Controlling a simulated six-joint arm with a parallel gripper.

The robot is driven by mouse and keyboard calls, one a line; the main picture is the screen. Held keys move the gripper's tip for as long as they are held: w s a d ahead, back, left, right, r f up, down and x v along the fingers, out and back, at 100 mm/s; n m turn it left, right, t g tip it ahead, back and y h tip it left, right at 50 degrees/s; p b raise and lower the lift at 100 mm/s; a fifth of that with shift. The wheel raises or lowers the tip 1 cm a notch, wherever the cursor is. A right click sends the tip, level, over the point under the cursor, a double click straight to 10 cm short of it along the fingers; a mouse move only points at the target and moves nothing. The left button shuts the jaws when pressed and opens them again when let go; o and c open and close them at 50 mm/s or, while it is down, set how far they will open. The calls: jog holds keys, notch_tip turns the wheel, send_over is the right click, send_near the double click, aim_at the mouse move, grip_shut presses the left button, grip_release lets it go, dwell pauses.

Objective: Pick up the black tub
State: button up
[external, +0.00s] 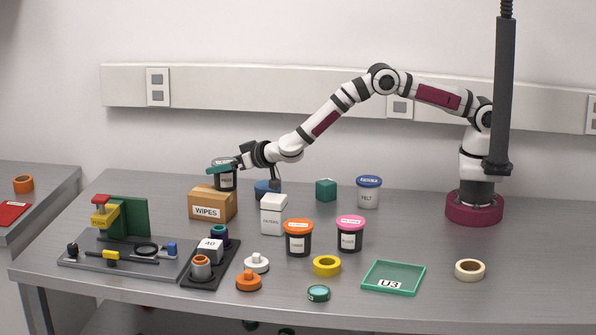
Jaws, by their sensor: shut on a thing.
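My gripper (223,169) is shut on a black tub (227,183) with a pale label, at the left end of my outstretched arm. The tub looks upright and shows just above and behind the wipes box, apart from the table as far as I can tell. The teal fingers cross its upper part and hide some of it. Two other dark tubs stand on the table: one with an orange lid (298,240) and one with a pink lid (350,235).
The cardboard wipes box (206,205) stands just below the held tub. A white carton (273,215), a blue item (266,188), a teal cube (326,190) and a felt tub (368,193) are to the right. A green tray (368,287) lies at the front.

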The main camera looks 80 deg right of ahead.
aim_at(227, 160)
jog(key=shift+c, duration=0.8)
jog(key=shift+r, duration=0.4)
jog(key=r, duration=0.2)
jog(key=d+r, duration=0.1)
jog(key=r, duration=0.1)
jog(key=shift+s, duration=0.15)
jog(key=s+d+r, duration=0.4)
jog(key=d+r, duration=0.2)
jog(key=d, duration=0.3)
notch_tip(227, 160, up, 11)
jog(key=shift+s+d+r, duration=0.15)
jog(key=shift+d, duration=0.25)
jog(key=w+a+n+y, duration=0.1)
jog(key=a, duration=0.1)
jog(key=w+a+n+y, duration=0.2)
jog(key=a, duration=0.1)
jog(key=w+a+n+t+y, duration=0.1)
jog(key=a+y, duration=0.1)
jog(key=shift+w+a+r+n, duration=0.2)
jog(key=shift+a+n, duration=0.2)
jog(key=a+f+n+g+y, duration=0.1)
jog(key=a+n+y, duration=0.3)
jog(key=a+y, duration=0.15)
jog(key=shift+h, duration=0.25)
jog(key=f, duration=2.1)
jog(key=shift+w+a+f, duration=0.1)
jog(key=shift+a, duration=0.15)
